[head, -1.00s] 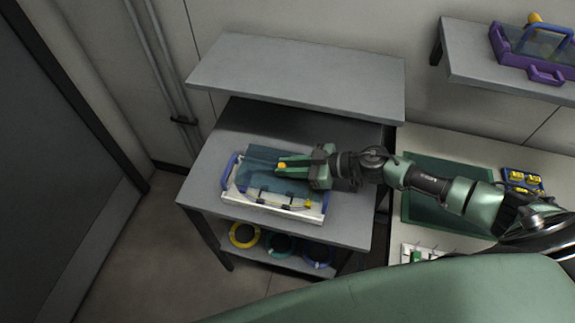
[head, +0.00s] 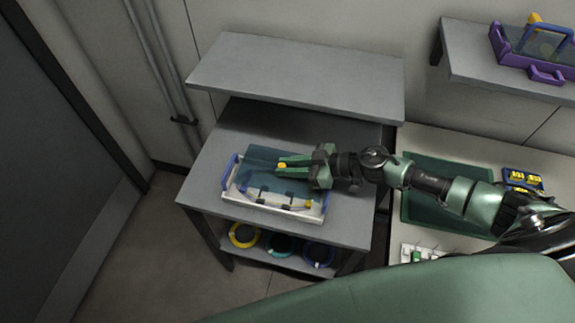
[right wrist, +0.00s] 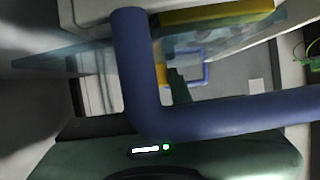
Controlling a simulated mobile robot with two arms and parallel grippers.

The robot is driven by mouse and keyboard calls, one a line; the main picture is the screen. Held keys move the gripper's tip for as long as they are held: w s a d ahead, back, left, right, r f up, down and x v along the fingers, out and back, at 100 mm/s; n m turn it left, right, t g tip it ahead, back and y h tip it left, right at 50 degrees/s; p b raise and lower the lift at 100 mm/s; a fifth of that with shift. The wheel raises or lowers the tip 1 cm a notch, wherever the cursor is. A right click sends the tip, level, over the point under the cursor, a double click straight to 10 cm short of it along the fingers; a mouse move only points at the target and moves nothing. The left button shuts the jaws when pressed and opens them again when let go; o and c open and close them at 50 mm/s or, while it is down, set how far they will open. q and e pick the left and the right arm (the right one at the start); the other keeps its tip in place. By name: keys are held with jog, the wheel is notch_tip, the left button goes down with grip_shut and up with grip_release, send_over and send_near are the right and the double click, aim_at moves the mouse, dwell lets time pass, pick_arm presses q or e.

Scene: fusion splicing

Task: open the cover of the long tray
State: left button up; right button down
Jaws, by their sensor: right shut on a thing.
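The long tray (head: 270,208) is white with blue end handles and lies on the grey table at left. Its clear blue-tinted cover (head: 262,158) stands partly raised, its lower edge by the dark hinges or clips along the tray's near side. My right gripper (head: 283,166) reaches in from the right and is shut on a small yellow tab (head: 281,165) at the cover. In the right wrist view, a blue handle (right wrist: 225,118) crosses close in front and hides much of the fingers; the tinted cover (right wrist: 85,57) shows behind. My left gripper is out of view.
A grey shelf (head: 300,75) hangs just behind and above the tray. Yellow, teal and blue coils (head: 280,246) lie on the lower shelf. A purple case (head: 535,50) sits on the upper right shelf. A green mat (head: 430,210) covers the right bench beneath my arm.

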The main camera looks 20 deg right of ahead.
dwell(0.3)
jog(key=w+d, duration=0.1)
jog(key=w, duration=0.1)
jog(key=w+d, duration=0.1)
jog(key=w, duration=0.1)
jog(key=shift+d+b, duration=0.3)
jog(key=shift+b, duration=0.05)
jog(key=shift+s, duration=0.1)
jog(key=c, duration=1.3)
grip_release()
jog(key=shift+o, duration=0.2)
